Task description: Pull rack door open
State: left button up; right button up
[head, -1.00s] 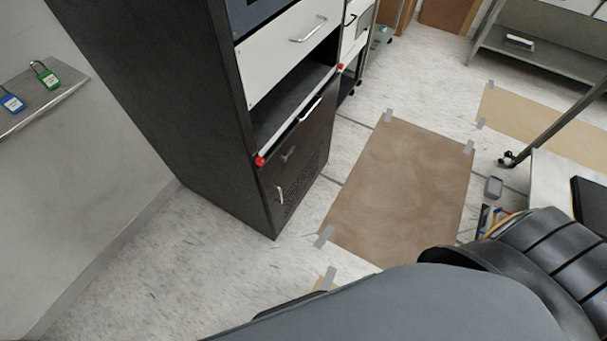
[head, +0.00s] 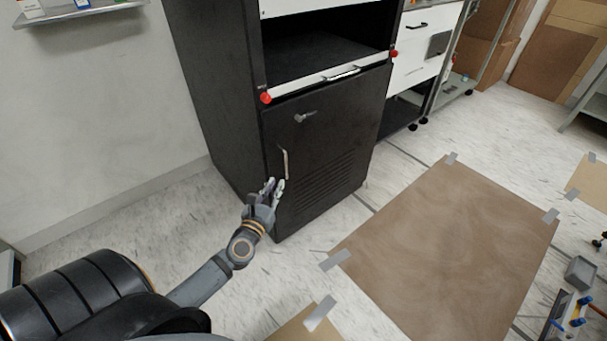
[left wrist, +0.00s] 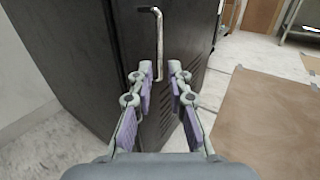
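The black rack door (head: 330,135) is the lower front panel of a tall black rack, with a vent grille low on it. It looks shut. A thin silver handle (head: 285,164) stands upright near its left edge. My left gripper (head: 274,187) is just below the handle's lower end in the head view. In the left wrist view, my left gripper (left wrist: 162,72) is open, its two purple-padded fingers apart. The handle (left wrist: 157,42) lies ahead, its lower end near the gap between the fingertips. Contact cannot be made out. My right gripper is out of view.
A small key or latch (head: 305,117) sits on the door's upper part. An open shelf bay with a white-edged front (head: 330,79) and red knobs is above it. A brown taped sheet (head: 445,245) lies on the floor to the right. Floor before the door is clear.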

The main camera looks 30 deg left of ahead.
aim_at(286, 166)
pick_arm(q)
jog(key=w, duration=0.3)
jog(key=w+a, duration=0.1)
jog(key=w, duration=0.2)
jog(key=w+a, duration=0.1)
jog(key=w, duration=0.3)
jog(key=shift+c, duration=0.3)
grip_shut()
